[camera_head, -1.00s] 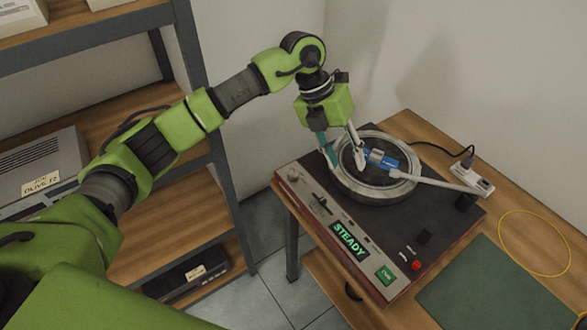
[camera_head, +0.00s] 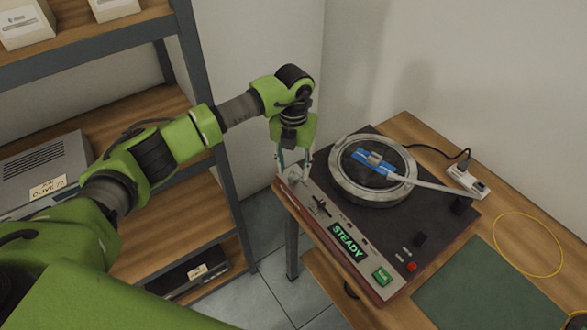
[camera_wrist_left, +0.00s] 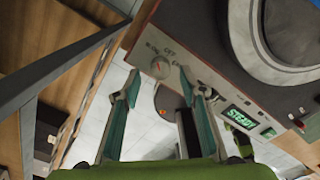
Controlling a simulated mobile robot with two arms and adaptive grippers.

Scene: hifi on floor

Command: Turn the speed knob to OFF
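The speed knob (camera_wrist_left: 160,69) is a round pale dial with a red mark, at the corner of the turntable's (camera_head: 405,238) light control strip. In the wrist view, small printed labels surround it; one seems to read OFF, and the setting is too small to tell. My left gripper (camera_head: 293,179) points down over that corner in the head view, its fingers hiding part of the knob. In the wrist view the left gripper (camera_wrist_left: 160,88) is open, with one finger on each side of the knob and a gap between. My right gripper is not in view.
A slider (camera_head: 320,207), a lit STEADY display (camera_head: 347,241), a green button (camera_head: 382,276) and a red button (camera_head: 411,267) share the deck. A shelf rack (camera_head: 205,125) stands left; a wall is behind.

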